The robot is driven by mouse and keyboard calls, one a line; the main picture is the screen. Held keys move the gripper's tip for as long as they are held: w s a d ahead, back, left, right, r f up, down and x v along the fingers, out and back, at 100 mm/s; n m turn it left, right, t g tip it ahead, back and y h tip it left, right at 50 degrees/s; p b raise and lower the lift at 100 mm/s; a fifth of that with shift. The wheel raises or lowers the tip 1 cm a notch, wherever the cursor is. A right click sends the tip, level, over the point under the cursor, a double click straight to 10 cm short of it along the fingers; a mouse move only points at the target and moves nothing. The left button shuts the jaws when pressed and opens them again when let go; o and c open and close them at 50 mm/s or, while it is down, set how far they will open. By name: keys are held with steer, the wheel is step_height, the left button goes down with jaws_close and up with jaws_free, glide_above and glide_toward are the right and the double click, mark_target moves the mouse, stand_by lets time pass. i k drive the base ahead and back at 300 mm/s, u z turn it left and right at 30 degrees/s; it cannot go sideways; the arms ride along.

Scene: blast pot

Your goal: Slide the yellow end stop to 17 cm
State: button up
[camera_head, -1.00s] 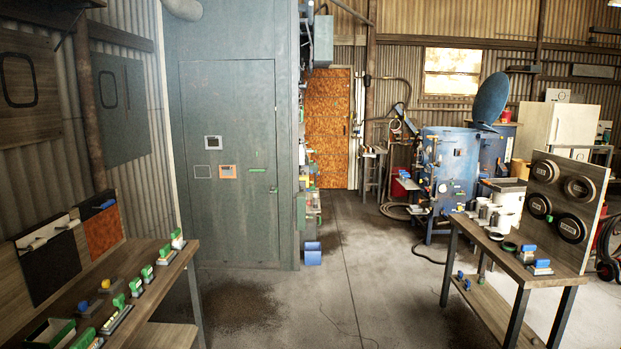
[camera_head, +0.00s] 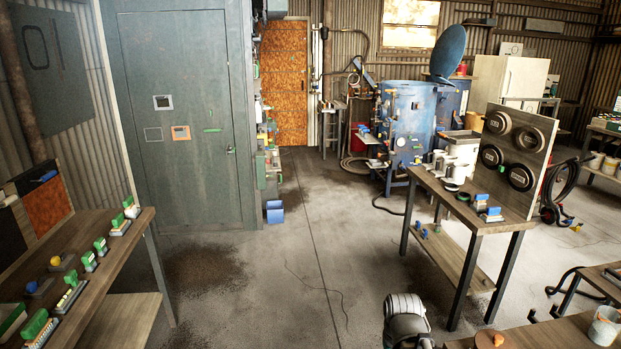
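I cannot single out the yellow end stop for sure, and no scale with a 17 cm mark can be read. A small yellow knob (camera_head: 55,261) sits on a dark block on the left bench, among green-handled pieces; it is too small to tell whether it is the stop. My gripper is not in view. A grey rounded part, which looks like a piece of my arm, shows at the bottom edge, right of centre.
The left bench (camera_head: 135,284) carries several green-handled pieces. A table (camera_head: 455,205) at right holds blue-topped blocks and a board with round dials (camera_head: 500,122).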

mark_target(259, 136)
steer(key=u, duration=0.05)
steer(key=i, duration=6.15)
